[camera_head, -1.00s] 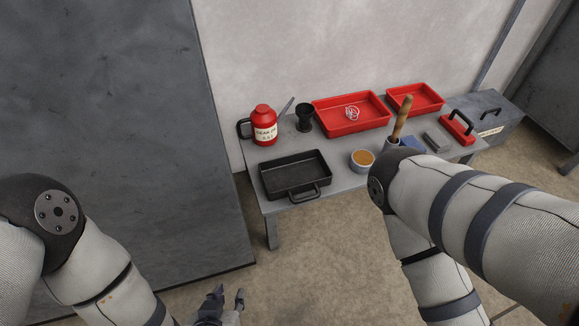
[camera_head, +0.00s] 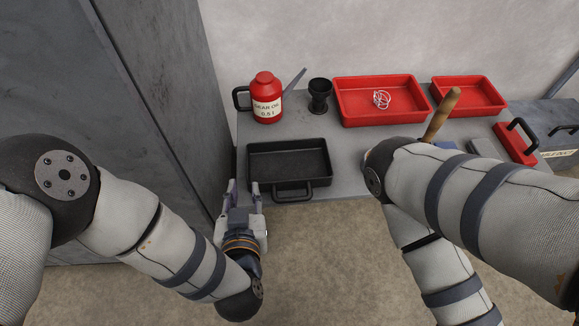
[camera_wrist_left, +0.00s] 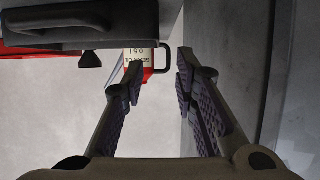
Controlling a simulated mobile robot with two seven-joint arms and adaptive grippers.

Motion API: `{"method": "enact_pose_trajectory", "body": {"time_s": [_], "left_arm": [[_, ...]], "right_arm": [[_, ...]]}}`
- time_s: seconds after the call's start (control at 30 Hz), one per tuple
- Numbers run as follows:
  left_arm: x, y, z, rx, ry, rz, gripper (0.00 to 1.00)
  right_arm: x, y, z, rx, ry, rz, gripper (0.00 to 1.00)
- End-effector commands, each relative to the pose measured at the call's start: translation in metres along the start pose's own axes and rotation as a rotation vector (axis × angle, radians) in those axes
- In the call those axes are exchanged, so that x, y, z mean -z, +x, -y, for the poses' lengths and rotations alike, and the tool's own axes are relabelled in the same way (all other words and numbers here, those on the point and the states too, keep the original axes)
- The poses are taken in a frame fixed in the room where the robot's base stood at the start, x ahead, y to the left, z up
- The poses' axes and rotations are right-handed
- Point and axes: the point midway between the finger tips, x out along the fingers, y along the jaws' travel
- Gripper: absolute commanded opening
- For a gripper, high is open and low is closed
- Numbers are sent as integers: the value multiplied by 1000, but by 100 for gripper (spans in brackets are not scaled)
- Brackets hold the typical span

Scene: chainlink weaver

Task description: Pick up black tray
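The black tray (camera_head: 288,163) lies empty on the grey bench, near its front left corner, with its handle (camera_head: 292,191) at the front edge. My left gripper (camera_head: 244,188) is open and empty, just in front of the tray's front left corner and left of the handle. In the left wrist view the open fingers (camera_wrist_left: 158,75) have nothing between them, and the tray's handle (camera_wrist_left: 62,17) shows at the upper left. My right gripper is not in view; only the right arm shows, at the right.
The grey bench (camera_head: 345,170) also carries a red oil can (camera_head: 266,98), a black cup (camera_head: 319,97), two red trays (camera_head: 360,110) (camera_head: 478,98) and a wooden-handled tool (camera_head: 441,114). A grey cabinet (camera_head: 165,75) stands at the left.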

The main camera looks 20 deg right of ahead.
Motion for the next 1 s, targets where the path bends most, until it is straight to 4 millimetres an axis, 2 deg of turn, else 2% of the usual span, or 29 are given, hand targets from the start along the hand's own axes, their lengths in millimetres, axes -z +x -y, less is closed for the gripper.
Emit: {"method": "enact_pose_trajectory", "body": {"time_s": [0.1, 0.33, 0.5, 0.6, 0.83, 0.93, 0.97, 1.0], "left_arm": [[-6, 31, 0, 1, -4, 2, 27], [-6, 64, -1, 0, -2, 3, 27], [-12, 98, -3, 1, -3, 5, 27], [-9, 108, -3, 0, -3, 3, 27], [-5, 109, -4, 0, -1, 1, 27], [-5, 109, -4, 0, -1, 2, 4], [-5, 109, -4, 0, -1, 2, 0], [-5, 109, -4, 0, -1, 2, 0]], "right_arm": [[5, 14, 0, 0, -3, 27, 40], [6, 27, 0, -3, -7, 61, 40], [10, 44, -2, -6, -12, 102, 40], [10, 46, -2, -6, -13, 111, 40], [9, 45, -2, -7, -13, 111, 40], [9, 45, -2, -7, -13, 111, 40], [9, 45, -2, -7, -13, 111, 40], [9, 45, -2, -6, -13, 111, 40]]}}
